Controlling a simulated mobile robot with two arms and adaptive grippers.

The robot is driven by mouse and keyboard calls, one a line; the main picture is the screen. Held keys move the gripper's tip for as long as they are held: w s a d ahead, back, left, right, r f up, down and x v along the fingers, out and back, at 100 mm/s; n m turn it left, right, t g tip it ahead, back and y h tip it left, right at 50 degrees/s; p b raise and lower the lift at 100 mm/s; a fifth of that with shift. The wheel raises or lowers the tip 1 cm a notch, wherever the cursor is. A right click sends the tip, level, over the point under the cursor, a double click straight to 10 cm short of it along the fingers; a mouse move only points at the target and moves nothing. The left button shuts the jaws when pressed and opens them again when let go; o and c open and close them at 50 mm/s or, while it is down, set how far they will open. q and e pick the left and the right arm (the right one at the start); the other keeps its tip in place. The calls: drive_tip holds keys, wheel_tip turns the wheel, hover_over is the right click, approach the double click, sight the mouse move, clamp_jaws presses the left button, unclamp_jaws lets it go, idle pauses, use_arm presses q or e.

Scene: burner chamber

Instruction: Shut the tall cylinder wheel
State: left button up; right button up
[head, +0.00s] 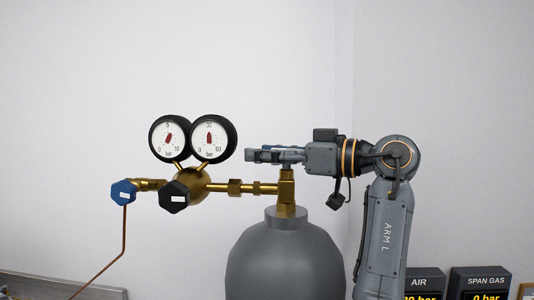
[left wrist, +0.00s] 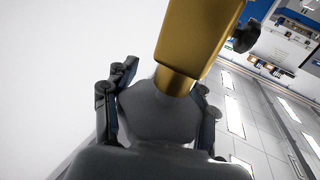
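The tall grey cylinder (head: 284,262) stands upright in the head view, with a brass valve (head: 286,188) on its neck. My left gripper (head: 264,155) reaches in from the right, level, at the top of this valve. Its fingers point left and partly hide the valve top, so I cannot make out the wheel clearly. In the left wrist view, the fingers of my left gripper (left wrist: 160,100) are spread apart, with the brass valve body (left wrist: 196,38) beyond them. My right gripper is in neither view.
A brass regulator (head: 194,184) with two round gauges (head: 189,139) extends left from the valve. It carries a black knob (head: 174,195) and a blue knob (head: 123,192). AIR (head: 420,282) and SPAN GAS (head: 484,282) displays stand low at the right. The wall behind is bare.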

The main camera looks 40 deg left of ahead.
use_arm(q)
drive_tip(key=shift+a, duration=0.15)
drive_tip(key=shift+c, duration=0.9)
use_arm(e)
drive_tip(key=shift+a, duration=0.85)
use_arm(q)
drive_tip(key=shift+c, duration=0.4)
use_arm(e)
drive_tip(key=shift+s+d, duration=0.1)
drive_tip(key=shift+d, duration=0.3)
